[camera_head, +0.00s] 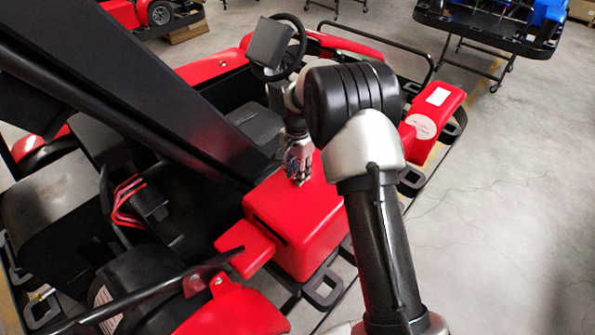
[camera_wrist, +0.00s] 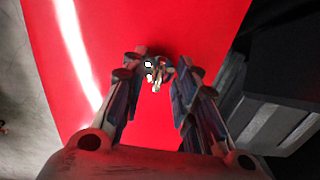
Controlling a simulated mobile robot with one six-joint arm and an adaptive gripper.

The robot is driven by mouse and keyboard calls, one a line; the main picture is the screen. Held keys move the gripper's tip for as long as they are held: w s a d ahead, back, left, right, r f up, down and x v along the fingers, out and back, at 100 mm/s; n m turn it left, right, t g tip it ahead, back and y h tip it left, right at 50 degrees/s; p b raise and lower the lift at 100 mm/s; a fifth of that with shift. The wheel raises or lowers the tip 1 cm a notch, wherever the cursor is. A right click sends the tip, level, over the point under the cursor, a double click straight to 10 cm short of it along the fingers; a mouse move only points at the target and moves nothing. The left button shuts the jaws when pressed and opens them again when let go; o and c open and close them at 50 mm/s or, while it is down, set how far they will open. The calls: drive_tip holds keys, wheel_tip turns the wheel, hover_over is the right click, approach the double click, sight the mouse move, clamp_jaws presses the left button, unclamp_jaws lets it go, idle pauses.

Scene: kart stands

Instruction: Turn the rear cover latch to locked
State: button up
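The rear cover (camera_head: 300,215) is a red box-shaped body panel beside the kart's engine area; it fills much of the wrist view (camera_wrist: 200,25). A small latch (camera_wrist: 155,75), dark with metallic and gold-coloured parts, sits on the red surface. My gripper (camera_head: 298,172) is over the top of the cover in the head view. In the wrist view my gripper (camera_wrist: 160,72) has its two fingers apart, with the latch showing between and just beyond the tips. I cannot tell whether a finger touches it. The latch's turn position is too small to read.
The steering wheel (camera_head: 292,45) and black seat (camera_head: 258,122) lie beyond the cover. A black frame beam crosses the upper left. A red side pod (camera_head: 432,112) stands to the right. Open concrete floor (camera_head: 500,200) lies right of the kart.

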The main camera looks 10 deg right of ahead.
wheel_tip(320, 180, up, 12)
idle(0.7)
idle(0.4)
drive_tip(key=s+r+n+t+b, duration=0.1)
drive_tip(key=s+r+n+b, duration=0.15)
drive_tip(key=s+b, duration=0.45)
drive_tip(key=s+r+n+t+b, duration=0.1)
drive_tip(key=s+r+n+b, duration=0.15)
drive_tip(key=s, duration=0.85)
drive_tip(key=s+f+n+t+b, duration=0.1)
drive_tip(key=s+f+n+b, duration=0.2)
drive_tip(key=s, duration=0.6)
drive_tip(key=s+f+n+t+b, duration=0.1)
drive_tip(key=s+f+n+b, duration=0.2)
drive_tip(key=s+f, duration=0.4)
drive_tip(key=shift+s+d+f+t+b, duration=0.25)
drive_tip(key=shift+s+f+t+b, duration=0.05)
drive_tip(key=shift+s+b, duration=0.7)
